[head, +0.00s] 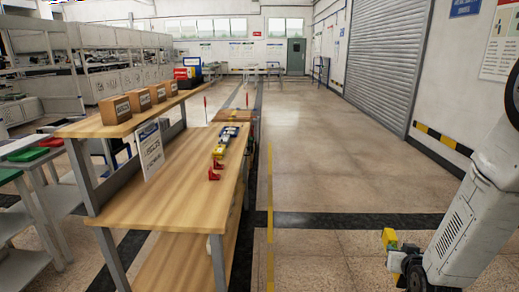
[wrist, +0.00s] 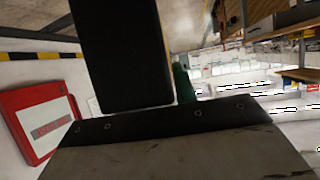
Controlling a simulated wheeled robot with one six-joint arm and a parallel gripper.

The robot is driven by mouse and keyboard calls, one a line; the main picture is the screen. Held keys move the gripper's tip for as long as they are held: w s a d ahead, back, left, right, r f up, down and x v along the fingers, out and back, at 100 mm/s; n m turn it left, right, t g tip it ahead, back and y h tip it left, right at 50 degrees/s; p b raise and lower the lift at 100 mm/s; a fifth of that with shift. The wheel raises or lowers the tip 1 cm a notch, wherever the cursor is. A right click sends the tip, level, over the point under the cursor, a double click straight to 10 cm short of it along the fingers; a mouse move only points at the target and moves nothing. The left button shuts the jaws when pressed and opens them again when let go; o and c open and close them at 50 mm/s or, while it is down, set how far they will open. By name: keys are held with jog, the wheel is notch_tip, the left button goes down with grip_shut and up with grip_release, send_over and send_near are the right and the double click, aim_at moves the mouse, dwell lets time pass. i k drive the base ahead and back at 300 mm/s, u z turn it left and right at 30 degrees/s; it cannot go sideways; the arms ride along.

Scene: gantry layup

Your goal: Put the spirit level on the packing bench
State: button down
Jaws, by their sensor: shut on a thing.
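My gripper (head: 393,250) is at the lower right of the head view, low over the floor and well to the right of the bench. It is shut on a yellow piece (head: 388,237), which I take to be the spirit level; only a short part of it shows. In the wrist view, a large dark block fills the upper middle, and I cannot make out the level's shape there. The wooden bench (head: 180,195), with a raised shelf and a white sign, stands left of centre; I take it to be the packing bench. Its near top is bare.
Several cardboard boxes (head: 138,100) stand on the bench's shelf (head: 95,128). Red pieces (head: 213,174) and yellow and dark items (head: 219,151) lie along the bench's right side. Open floor (head: 330,175) lies between the bench and the shuttered wall (head: 383,60).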

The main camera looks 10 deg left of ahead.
aim_at(204, 202)
jog(key=z, duration=0.15)
jog(key=i, duration=0.95)
jog(key=u, duration=0.65)
jog(key=i, duration=0.8)
jog(key=u, duration=0.65)
